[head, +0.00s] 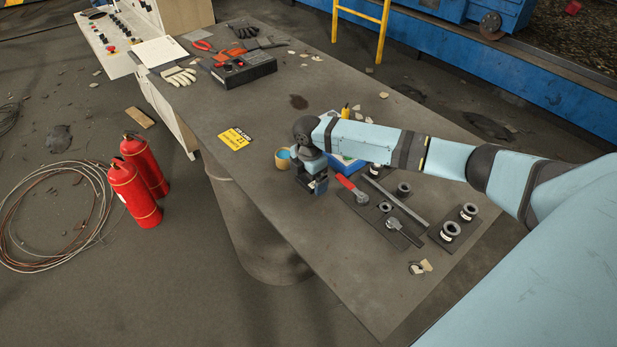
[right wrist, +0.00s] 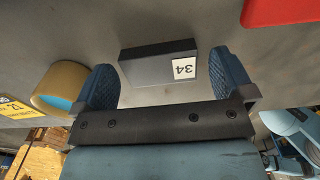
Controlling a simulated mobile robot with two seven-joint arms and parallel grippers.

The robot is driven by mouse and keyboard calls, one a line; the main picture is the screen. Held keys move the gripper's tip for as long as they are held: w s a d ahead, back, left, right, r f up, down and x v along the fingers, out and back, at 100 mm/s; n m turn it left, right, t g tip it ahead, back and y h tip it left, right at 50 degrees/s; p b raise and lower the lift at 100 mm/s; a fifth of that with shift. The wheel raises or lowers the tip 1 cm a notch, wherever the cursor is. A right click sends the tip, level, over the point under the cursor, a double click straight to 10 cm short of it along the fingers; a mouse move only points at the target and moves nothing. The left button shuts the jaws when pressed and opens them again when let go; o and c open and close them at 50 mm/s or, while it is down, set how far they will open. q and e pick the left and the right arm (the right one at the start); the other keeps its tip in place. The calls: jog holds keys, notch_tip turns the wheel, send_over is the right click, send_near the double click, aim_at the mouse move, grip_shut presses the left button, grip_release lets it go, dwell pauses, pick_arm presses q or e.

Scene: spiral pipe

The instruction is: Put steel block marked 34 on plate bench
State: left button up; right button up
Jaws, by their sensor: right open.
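The steel block marked 34 (right wrist: 150,64) is a dark block with a white label. In the right wrist view it lies on the grey surface, just beyond and between the fingertips. My right gripper (right wrist: 160,80) is open, with one blue finger on each side and a visible gap around the block. In the head view my right gripper (head: 316,186) points down low over the grey table (head: 270,110), and the block cannot be told apart from it there. No surface is clearly labelled plate bench; dark flat plates (head: 416,207) lie right of the gripper. My left gripper is not in view.
A tan tape roll (head: 283,159) stands close left of the gripper; it also shows in the right wrist view (right wrist: 60,86). A red-handled tool (head: 352,189), a blue box (head: 345,163) and dark spools (head: 450,231) are to the right.

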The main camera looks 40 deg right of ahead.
aim_at(308, 180)
notch_tip(308, 180, up, 12)
dwell(0.4)
dwell(0.4)
